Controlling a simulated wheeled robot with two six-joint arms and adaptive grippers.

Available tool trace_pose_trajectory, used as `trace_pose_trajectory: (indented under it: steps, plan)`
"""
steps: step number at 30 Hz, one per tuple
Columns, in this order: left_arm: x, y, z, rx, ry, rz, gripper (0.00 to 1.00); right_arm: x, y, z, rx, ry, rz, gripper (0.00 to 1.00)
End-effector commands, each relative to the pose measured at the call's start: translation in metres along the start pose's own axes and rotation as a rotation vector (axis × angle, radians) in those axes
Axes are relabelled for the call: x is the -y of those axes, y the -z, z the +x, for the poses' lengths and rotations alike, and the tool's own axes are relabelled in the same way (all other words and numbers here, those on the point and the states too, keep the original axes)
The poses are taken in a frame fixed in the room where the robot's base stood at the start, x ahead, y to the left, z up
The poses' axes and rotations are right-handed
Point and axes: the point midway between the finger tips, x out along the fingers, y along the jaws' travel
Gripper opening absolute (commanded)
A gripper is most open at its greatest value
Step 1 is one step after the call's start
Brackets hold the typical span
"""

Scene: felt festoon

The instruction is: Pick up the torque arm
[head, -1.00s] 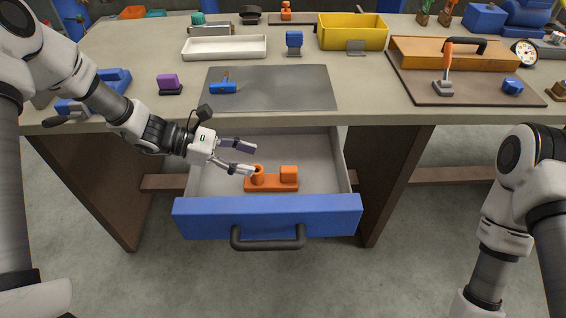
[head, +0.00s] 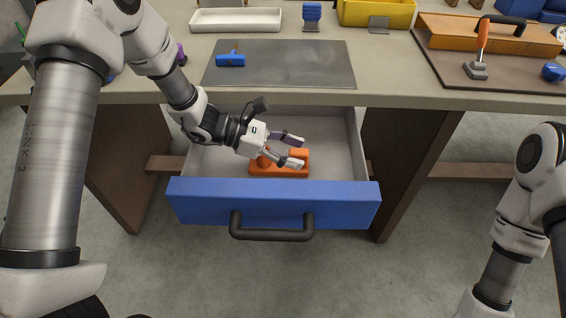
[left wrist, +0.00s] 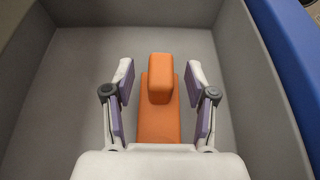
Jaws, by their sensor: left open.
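The torque arm appears to be the orange part (head: 262,171) lying in the open drawer. It has a flat bar with a raised block at its right end; its left end is partly hidden by my gripper. My left gripper (head: 296,152) is open and reaches down into the drawer over the part. In the left wrist view, the orange block (left wrist: 160,82) stands between the two open fingers (left wrist: 160,72), with a gap on each side. My right arm shows at the right, but its gripper is out of view.
The grey drawer (head: 338,140) has a blue front (head: 270,203) with a dark handle (head: 272,235). The worktop overhangs its back, with a grey mat (head: 300,66) and a blue-headed tool (head: 231,60) on it. A white tray (head: 236,20) stands farther back.

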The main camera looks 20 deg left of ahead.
Motion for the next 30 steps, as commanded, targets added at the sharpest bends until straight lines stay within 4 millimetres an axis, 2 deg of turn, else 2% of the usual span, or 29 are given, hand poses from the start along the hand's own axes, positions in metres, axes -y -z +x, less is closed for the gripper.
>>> trace_pose_trajectory:
  steps: [2,3,7,8,17,20,30]
  plan:
    - [0.0,0.0,-0.001,0.0,-0.001,0.0,0.56,0.0,0.0,0.0,0.0,0.0,0.0,0.4]
    - [0.0,0.0,-0.001,0.0,0.0,0.0,0.53,0.0,0.0,0.0,0.0,0.0,0.0,0.4]
    - [0.0,0.0,-0.001,0.0,0.0,0.0,0.07,0.0,0.0,0.0,0.0,0.0,0.0,0.4]
    - [0.0,0.0,-0.001,0.0,0.0,0.0,0.0,0.0,0.0,0.0,0.0,0.0,0.0,0.4]
    - [0.0,-0.001,-0.001,-0.001,0.0,0.0,0.0,0.0,0.0,0.0,0.0,0.0,0.0,0.4]
    - [-0.001,-0.007,-0.004,0.0,-0.001,0.002,0.0,0.0,0.0,-0.002,0.0,0.0,0.0,0.4]
    - [-0.001,-0.078,-0.033,0.001,-0.002,0.004,0.0,0.0,0.0,-0.014,0.0,0.0,0.0,0.4]
